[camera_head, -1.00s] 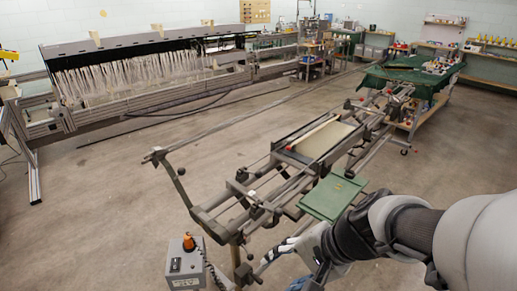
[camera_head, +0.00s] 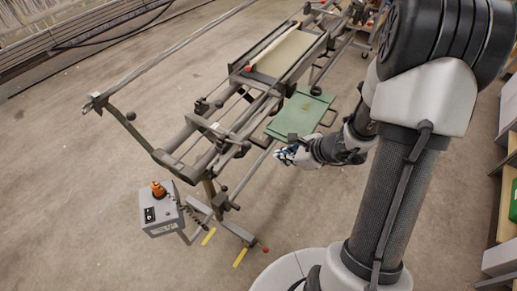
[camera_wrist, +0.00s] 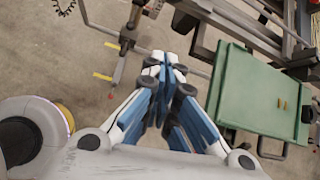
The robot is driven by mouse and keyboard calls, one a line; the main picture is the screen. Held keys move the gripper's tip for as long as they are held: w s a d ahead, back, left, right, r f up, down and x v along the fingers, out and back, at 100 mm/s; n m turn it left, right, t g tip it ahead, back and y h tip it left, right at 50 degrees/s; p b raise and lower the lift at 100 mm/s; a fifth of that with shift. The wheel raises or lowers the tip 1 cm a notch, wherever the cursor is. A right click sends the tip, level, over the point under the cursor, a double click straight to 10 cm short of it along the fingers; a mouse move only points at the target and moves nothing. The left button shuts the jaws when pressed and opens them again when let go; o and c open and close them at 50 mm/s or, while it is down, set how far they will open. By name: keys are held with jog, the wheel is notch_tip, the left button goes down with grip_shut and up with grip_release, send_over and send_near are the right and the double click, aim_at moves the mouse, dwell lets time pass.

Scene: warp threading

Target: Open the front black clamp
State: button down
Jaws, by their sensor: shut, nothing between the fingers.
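The warp threading machine (camera_head: 172,143) is a long grey metal frame running from the lower middle to the upper right in the head view. Several black knobs and levers sit on it, one black knob (camera_head: 130,116) on the near-left lever. I cannot tell which black part is the front clamp. My gripper (camera_head: 280,157) hangs just off the near side of the frame, below the green plate (camera_head: 300,112). In the wrist view, my gripper (camera_wrist: 165,66) has its blue and white fingers closed together, empty, with floor and frame parts beyond. The green plate (camera_wrist: 250,65) is to its right.
A grey control box (camera_head: 162,213) with an orange knob stands on the left near the machine's foot. Yellow floor marks (camera_head: 240,257) lie near the foot. Shelves (camera_head: 503,215) stand at the right edge. Floor left of the machine is open.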

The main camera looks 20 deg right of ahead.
jog(key=b+x, duration=0.4)
jog(key=x, duration=0.6)
jog(key=r, duration=0.1)
jog(key=a+r, duration=0.1)
jog(key=w+a+r+p, duration=0.1)
jog(key=shift+r, duration=0.3)
jog(key=shift+r+p, duration=0.45)
jog(key=shift+p, duration=0.65)
